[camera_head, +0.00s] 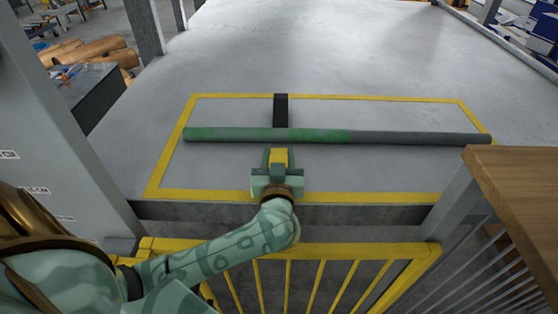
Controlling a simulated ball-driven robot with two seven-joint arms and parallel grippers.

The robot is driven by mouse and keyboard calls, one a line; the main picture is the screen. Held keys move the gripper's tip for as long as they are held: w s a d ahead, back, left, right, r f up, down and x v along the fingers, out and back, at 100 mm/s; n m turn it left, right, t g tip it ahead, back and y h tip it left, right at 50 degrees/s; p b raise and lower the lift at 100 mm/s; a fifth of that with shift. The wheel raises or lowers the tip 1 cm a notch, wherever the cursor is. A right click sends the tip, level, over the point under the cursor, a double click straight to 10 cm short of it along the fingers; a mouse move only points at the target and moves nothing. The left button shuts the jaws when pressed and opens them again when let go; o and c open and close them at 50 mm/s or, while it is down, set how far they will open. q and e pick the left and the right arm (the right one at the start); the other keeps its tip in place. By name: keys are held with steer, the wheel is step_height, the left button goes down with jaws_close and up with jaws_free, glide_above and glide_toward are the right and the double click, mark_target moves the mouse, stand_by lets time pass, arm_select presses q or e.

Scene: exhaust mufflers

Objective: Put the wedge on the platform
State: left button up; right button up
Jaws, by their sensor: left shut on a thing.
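My left gripper (278,161) reaches in over the front edge of the grey platform (300,60). It is shut on a small yellow block (279,156), which I take to be the wedge. The block is inside the yellow-outlined rectangle, just in front of a long pipe. I cannot tell whether it touches the platform or the pipe. The gripper hides part of the block. My right gripper is not in view.
The long green and dark grey pipe (400,138) lies across the outlined area. A black block (281,108) sits behind it. A yellow railing (320,252) stands in front. A wooden top (520,185) is at right. The platform behind is clear.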

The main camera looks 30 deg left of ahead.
arm_select(q)
steer(key=shift+r, duration=0.1)
steer(key=o, duration=1.1)
steer(key=shift+s+d, duration=0.15)
steer(key=p+v, duration=0.1)
steer(key=v, duration=1)
steer(key=shift+s, duration=0.35)
steer(key=shift+d, duration=0.1)
